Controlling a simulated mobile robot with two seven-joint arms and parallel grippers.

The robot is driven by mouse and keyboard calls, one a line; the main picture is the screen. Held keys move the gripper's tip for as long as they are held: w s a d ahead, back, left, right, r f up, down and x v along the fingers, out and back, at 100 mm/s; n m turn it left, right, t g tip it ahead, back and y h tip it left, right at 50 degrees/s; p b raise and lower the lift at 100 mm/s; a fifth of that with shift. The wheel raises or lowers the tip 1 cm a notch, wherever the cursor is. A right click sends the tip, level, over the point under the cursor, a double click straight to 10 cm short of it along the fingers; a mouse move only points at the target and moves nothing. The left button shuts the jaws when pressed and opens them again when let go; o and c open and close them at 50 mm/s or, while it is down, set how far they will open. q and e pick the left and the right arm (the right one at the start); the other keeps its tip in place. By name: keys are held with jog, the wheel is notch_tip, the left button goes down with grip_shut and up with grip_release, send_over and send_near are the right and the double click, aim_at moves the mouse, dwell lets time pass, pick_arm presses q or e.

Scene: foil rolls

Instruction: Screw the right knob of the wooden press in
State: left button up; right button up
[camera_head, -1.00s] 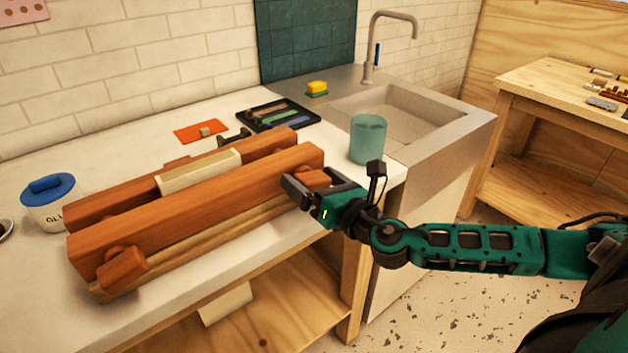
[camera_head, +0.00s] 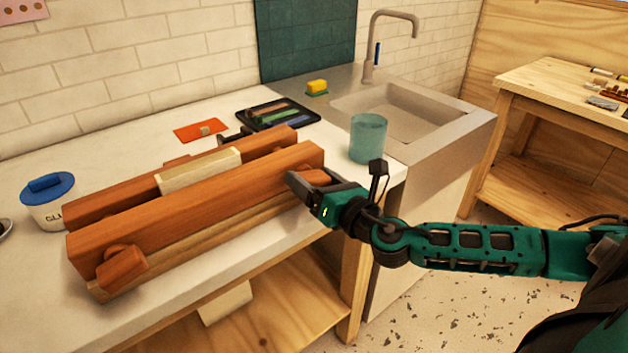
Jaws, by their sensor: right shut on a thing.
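The wooden press (camera_head: 200,200) lies on the white counter, with two long reddish-brown beams and a pale block (camera_head: 198,172) between them. Its left knob (camera_head: 121,267) sticks out of the front beam near the left end. Its right knob (camera_head: 309,175) is at the right end of the front beam, partly hidden by my gripper. My right gripper (camera_head: 307,184) is shut on the right knob, its arm coming in from the right. My left gripper is not in view.
A teal cup (camera_head: 368,140) stands just right of the press, close to my right gripper. A dark tray (camera_head: 279,115) and an orange card (camera_head: 201,130) lie behind. A white jar with a blue lid (camera_head: 49,200) stands at left. The sink (camera_head: 408,115) is beyond.

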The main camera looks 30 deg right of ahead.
jog(key=m+b, duration=0.1)
jog(key=m, duration=0.1)
jog(key=shift+f+m, duration=0.1)
jog(key=shift+m, duration=0.3)
jog(key=m, duration=0.2)
jog(key=shift+d+m, duration=0.1)
jog(key=shift+m, duration=0.3)
jog(key=m, duration=0.3)
jog(key=shift+m, duration=0.3)
jog(key=m, duration=0.2)
jog(key=shift+f+m, duration=0.1)
jog(key=shift+m, duration=0.3)
jog(key=m+p, duration=0.1)
jog(key=m, duration=0.3)
jog(key=shift+f+m+p, duration=0.1)
jog(key=shift+m+p, duration=0.2)
jog(key=shift+p, duration=0.1)
jog(key=m+p, duration=0.1)
jog(key=m, duration=0.3)
jog(key=shift+f+p, duration=0.15)
jog(key=shift+p, duration=0.25)
jog(key=m, duration=0.5)
jog(key=shift+f, duration=0.2)
jog(key=m, duration=0.3)
jog(key=shift+a+m, duration=0.2)
jog(key=shift+m, duration=0.2)
